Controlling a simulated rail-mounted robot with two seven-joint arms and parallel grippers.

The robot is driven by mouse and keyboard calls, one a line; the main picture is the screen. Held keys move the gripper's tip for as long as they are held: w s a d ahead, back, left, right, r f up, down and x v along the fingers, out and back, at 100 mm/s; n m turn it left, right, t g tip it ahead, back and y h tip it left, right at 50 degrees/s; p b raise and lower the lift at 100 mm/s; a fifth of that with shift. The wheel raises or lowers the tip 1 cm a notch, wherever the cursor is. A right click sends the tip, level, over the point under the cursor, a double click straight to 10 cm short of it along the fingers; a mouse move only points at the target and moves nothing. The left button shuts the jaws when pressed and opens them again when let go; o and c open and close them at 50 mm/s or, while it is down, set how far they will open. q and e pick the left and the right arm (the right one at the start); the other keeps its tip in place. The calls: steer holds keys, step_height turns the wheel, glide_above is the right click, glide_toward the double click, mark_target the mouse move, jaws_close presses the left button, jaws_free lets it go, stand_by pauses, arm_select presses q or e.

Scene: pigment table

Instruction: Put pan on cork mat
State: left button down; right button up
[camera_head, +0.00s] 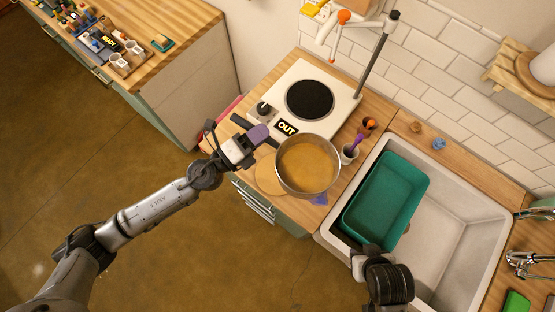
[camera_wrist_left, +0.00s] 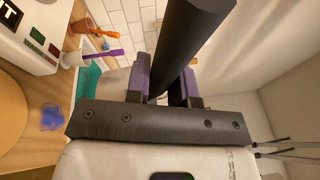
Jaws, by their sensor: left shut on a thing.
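The pan (camera_head: 308,165) is a round metal pan with an orange-brown inside and a dark handle (camera_head: 262,135). My left gripper (camera_head: 258,134), with purple fingers, is shut on that handle; the wrist view shows the dark handle (camera_wrist_left: 190,40) between the fingers. The cork mat (camera_head: 266,178) is a tan disc on the counter, left of the pan bowl and partly hidden by it. It also shows at the left edge of the wrist view (camera_wrist_left: 10,115). I cannot tell whether the pan touches it. My right gripper (camera_head: 364,258) is over the sink's near edge, its fingers unclear.
A white hot plate (camera_head: 335,92) with a black disc and an "OUT" display stands behind the pan. A cup (camera_head: 349,153) with brushes stands right of the pan. A teal basin (camera_head: 388,195) sits in the sink. A blue-purple stain (camera_head: 319,198) marks the counter's front.

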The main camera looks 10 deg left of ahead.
arm_select(q)
step_height(320, 180, down, 5)
steer(key=s+m+g+h+b, duration=0.1)
steer(key=s+g, duration=0.1)
steer(key=s, duration=0.1)
arm_select(e)
step_height(320, 180, down, 4)
steer(key=b, duration=0.3)
steer(key=shift+a+f, duration=0.15)
steer(key=shift+f+b, duration=0.3)
arm_select(q)
steer(key=w+a+f, duration=0.6)
steer(key=w+f, duration=0.2)
steer(key=f, duration=0.3)
steer(key=shift+w+a, duration=0.25)
steer(key=shift+a, duration=0.15)
steer(key=shift+f, duration=0.1)
arm_select(e)
steer(key=shift+f, duration=0.15)
arm_select(q)
steer(key=c, duration=1)
jaws_free()
steer(key=shift+f, duration=0.1)
